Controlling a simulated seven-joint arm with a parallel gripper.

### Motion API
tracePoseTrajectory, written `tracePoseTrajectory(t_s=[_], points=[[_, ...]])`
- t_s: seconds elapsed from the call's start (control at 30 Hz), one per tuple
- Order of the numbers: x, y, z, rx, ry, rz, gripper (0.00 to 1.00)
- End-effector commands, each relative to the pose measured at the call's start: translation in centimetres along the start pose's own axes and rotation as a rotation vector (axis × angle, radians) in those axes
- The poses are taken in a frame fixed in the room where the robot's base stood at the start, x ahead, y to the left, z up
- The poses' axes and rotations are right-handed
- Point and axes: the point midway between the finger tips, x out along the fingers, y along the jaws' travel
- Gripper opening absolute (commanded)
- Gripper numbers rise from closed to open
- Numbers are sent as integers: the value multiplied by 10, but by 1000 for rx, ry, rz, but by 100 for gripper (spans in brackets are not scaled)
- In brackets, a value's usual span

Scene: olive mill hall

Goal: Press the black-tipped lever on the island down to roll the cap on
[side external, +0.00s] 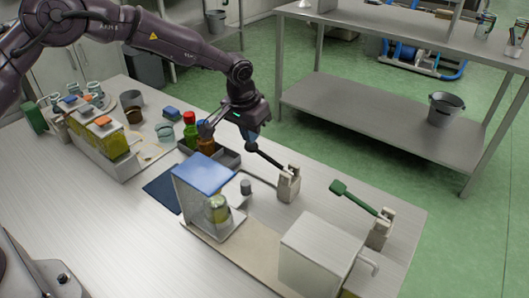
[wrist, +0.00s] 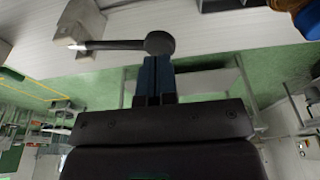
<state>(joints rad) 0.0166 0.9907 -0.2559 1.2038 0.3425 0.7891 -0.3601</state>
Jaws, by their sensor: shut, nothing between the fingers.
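The black-tipped lever (side external: 265,157) rises from a beige block (side external: 289,185) on the steel island, its arm tilted up to the left. Its round black knob (wrist: 160,43) shows in the wrist view, right at the ends of my blue fingers. My gripper (side external: 252,136) is shut and empty, just above the knob in the side view; I cannot tell whether they touch. Its closed fingers also show in the wrist view (wrist: 154,68). A jar (side external: 218,209) stands inside a clear, blue-topped housing (side external: 204,174) to the left of the lever.
A green-tipped lever (side external: 358,199) stands to the right, near a pale box (side external: 318,252) with a spout. A dark tray (side external: 228,158) of bottles, including an orange one (side external: 206,139), sits close left of my gripper. A steel shelf table (side external: 400,120) stands behind.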

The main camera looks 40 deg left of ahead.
Motion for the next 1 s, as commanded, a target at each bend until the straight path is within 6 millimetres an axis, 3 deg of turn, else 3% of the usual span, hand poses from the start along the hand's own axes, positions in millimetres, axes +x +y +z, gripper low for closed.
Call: tracePoseTrajectory(t_s=[0.47, 0.8, 1.0], points=[[-4, 0, -1, 1, 1, 0, 0], [-45, 0, -10, 1, 3, 0, 0], [-49, 0, -10, 1, 0, 0, 0]])
